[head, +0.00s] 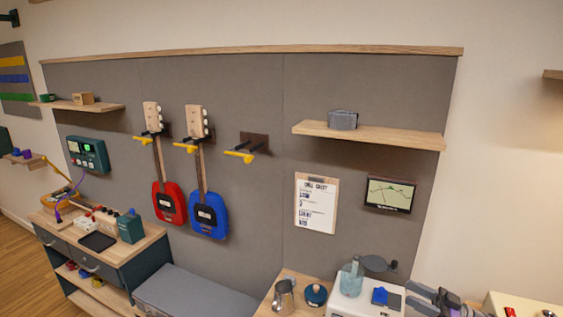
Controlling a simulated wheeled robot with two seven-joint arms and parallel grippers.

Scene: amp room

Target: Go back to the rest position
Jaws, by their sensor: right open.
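My right gripper (432,297) shows at the bottom right of the head view, beside the white box-shaped appliance (349,303). It is open, with nothing seen between its fingers. Part of it is cut off by the lower edge of the picture. My left gripper is not in view.
A red guitar (168,203) and a blue guitar (208,216) hang on the grey wall panel (255,85). An empty hanger (252,147) is to their right. A metal jug (284,295) stands left of the appliance. A cabinet (123,256) and grey bench (190,292) stand below the guitars.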

